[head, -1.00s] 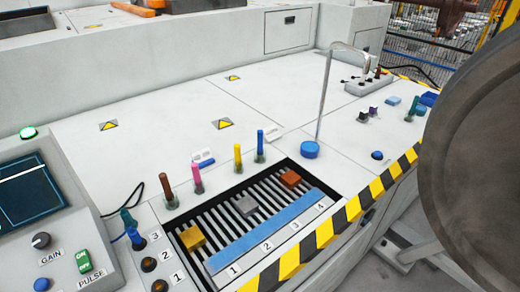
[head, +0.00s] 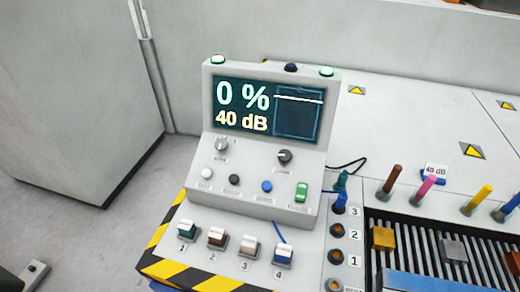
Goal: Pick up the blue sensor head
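A small blue block with a pale top (head: 284,254), which looks like the blue sensor head, sits in the holder marked 4 at the right end of a row in front of the console. In the same row stand a teal block (head: 187,230) at 1, a brown one (head: 217,237) at 2 and a tan one (head: 248,246) at 3. A blue cable (head: 279,232) runs down close behind the blue block; I cannot tell whether it joins it. Neither of my grippers is in view.
The console (head: 262,150) reads 0 % and 40 dB, right behind the row.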

